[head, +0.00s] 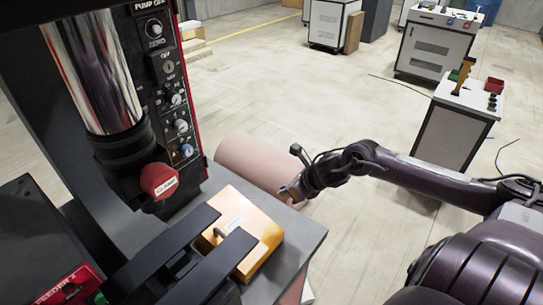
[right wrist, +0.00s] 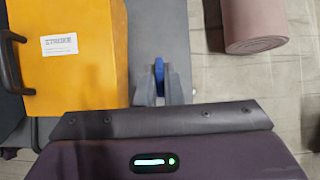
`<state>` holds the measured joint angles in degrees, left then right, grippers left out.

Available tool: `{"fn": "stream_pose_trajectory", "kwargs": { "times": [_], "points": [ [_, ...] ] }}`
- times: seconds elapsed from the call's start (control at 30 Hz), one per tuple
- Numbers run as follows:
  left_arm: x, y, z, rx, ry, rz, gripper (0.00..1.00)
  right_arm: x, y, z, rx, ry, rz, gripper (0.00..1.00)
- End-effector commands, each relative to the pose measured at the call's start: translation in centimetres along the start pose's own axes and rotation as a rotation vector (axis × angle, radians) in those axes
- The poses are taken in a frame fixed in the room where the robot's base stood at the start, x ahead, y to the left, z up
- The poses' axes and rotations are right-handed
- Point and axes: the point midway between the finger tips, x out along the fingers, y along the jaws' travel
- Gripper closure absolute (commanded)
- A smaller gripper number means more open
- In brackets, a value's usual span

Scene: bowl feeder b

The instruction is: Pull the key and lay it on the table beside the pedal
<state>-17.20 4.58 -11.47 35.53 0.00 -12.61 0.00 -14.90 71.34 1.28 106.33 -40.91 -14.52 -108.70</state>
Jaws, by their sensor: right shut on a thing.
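My right gripper (right wrist: 160,85) is shut on a small blue piece, the key (right wrist: 159,68), in the right wrist view. Only a narrow blue strip shows between the grey fingers. In the head view the right gripper (head: 289,192) is at the right edge of the grey table (head: 302,240); the key cannot be made out there. The orange-yellow box with a white label, seemingly the pedal (head: 262,222), sits on the table left of the gripper. It also shows in the right wrist view (right wrist: 85,80). I cannot tell whether the key touches the table. My left gripper is not in view.
A black machine with a control panel (head: 170,75) and red knob (head: 159,181) stands at the left. Two dark bars (head: 180,242) reach over the box's near side. A pink cylinder (head: 250,160) lies beyond the table. Cabinets (head: 440,45) stand farther back; floor between is mostly clear.

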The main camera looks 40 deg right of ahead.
Motion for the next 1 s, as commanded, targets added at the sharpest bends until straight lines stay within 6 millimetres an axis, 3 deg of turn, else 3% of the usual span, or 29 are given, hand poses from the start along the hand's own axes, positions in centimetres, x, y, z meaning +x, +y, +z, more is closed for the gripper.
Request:
{"fn": "stream_pose_trajectory", "kwargs": {
  "times": [0.1,0.2,0.73,1.0],
  "points": [
    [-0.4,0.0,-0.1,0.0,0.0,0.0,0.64,0.1,0.1,-2.3,-0.006,0.049,0.008,1.0],
    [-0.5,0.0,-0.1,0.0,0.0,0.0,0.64,0.2,0.1,-3.3,-0.011,0.068,0.011,1.0],
    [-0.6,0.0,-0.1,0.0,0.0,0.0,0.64,0.1,0.1,-3.6,-0.013,0.074,0.011,1.0],
    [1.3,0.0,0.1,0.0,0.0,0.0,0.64,1.7,0.2,-4.9,-0.012,0.074,0.012,1.0]
  ]
}}
